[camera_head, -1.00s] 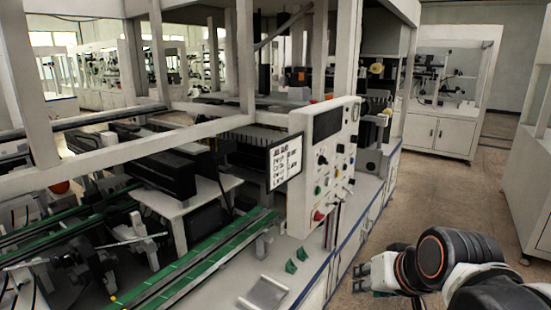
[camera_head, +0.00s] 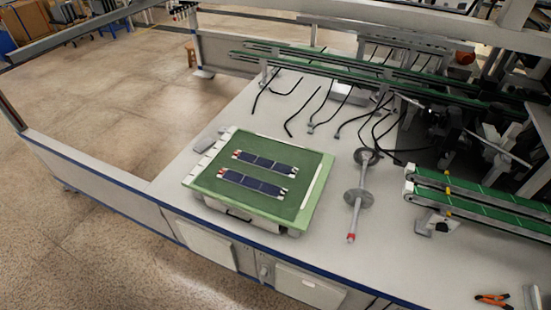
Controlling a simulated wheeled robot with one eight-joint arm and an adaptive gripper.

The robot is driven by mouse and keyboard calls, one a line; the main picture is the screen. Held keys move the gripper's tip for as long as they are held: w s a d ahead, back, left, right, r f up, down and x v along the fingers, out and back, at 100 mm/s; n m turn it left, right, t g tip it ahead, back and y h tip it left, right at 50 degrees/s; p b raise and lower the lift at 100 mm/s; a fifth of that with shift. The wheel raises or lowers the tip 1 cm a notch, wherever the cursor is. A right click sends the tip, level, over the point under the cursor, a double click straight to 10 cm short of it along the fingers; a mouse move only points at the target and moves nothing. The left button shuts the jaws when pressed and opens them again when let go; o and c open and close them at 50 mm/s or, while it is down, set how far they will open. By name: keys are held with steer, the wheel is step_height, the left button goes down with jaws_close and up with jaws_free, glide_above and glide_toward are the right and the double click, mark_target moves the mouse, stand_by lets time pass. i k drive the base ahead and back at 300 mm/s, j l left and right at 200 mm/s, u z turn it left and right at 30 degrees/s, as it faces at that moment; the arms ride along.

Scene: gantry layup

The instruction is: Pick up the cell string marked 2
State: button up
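Two dark blue cell strings lie side by side on a green layup board (camera_head: 314,177) on the white bench. The far cell string (camera_head: 264,163) and the near cell string (camera_head: 253,183) each have small red and white marks at their ends. The marks are too small to read, so I cannot tell which string is marked 2. My gripper is not in the current view.
A metal rod with round discs (camera_head: 359,197) lies right of the board. Green conveyor rails (camera_head: 480,197) run at the right and back. Orange-handled pliers (camera_head: 492,299) lie at the lower right. Black cables (camera_head: 328,105) lie behind the board. Open floor (camera_head: 110,120) shows at left.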

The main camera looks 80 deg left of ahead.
mark_target(277, 167)
steer(key=j+u, duration=0.15)
steer(key=u, duration=2.55)
steer(key=i+j, duration=0.15)
steer(key=i, duration=0.2)
steer(key=i+j, duration=0.15)
steer(key=i, duration=0.25)
steer(key=i+j, duration=0.15)
steer(key=i, duration=0.2)
steer(key=z, duration=0.5)
steer(key=j+z, duration=0.15)
steer(key=z, duration=0.8)
steer(key=j+z, duration=0.15)
steer(key=z, duration=0.35)
steer(key=i+l, duration=0.15)
